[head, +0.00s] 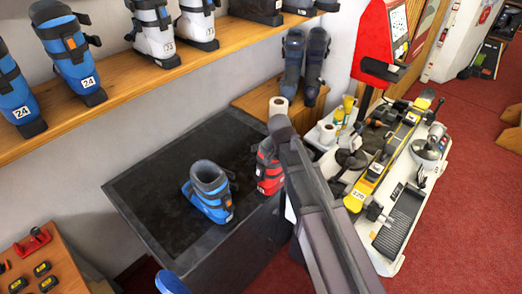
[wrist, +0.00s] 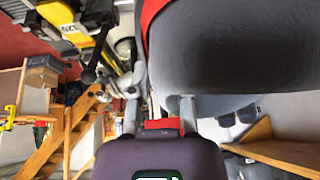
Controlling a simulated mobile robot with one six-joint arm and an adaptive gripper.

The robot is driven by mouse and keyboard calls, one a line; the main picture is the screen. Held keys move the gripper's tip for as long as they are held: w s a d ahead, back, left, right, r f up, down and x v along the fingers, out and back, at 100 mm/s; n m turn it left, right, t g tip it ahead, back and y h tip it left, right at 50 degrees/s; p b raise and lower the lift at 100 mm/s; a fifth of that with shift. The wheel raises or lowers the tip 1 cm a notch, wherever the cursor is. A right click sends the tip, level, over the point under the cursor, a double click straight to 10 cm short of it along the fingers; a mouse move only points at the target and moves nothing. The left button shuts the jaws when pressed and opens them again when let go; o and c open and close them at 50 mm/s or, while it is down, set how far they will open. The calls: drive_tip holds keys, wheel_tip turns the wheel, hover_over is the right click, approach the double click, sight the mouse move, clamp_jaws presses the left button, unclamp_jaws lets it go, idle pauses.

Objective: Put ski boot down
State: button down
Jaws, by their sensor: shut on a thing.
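A red ski boot (head: 267,170) with dark straps is at the right side of the black-topped bench (head: 150,180), partly hidden behind my arm. The head view does not clearly show whether its sole touches the bench top. In the wrist view its dark grey and red body (wrist: 230,50) fills the upper right, very close. My gripper (wrist: 160,112) is shut on the boot, with a red part of it between the fingers. My arm hides the fingers in the head view.
A blue boot (head: 209,191) stands on the bench left of the red one. Dark boots (head: 303,65) stand on a wooden ledge behind. A shelf (head: 110,110) with boots runs along the wall. A machine table (head: 400,220) stands right. The bench top's left part is clear.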

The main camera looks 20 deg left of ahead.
sight(265, 141)
drive_tip(key=a, duration=0.3)
drive_tip(key=w+a, duration=0.1)
drive_tip(key=a, duration=0.2)
drive_tip(key=w+a+f, duration=0.1)
drive_tip(key=a, duration=0.3)
drive_tip(key=shift+w+b, duration=0.1)
drive_tip(key=shift+b, duration=0.3)
drive_tip(key=shift+w+a, duration=0.15)
drive_tip(key=shift+a, duration=0.5)
drive_tip(key=shift+f+b, duration=1.8)
drive_tip(key=shift+b, duration=0.05)
drive_tip(key=shift+f, duration=0.15)
drive_tip(key=c, duration=0.6)
unclamp_jaws()
drive_tip(key=shift+r, duration=0.25)
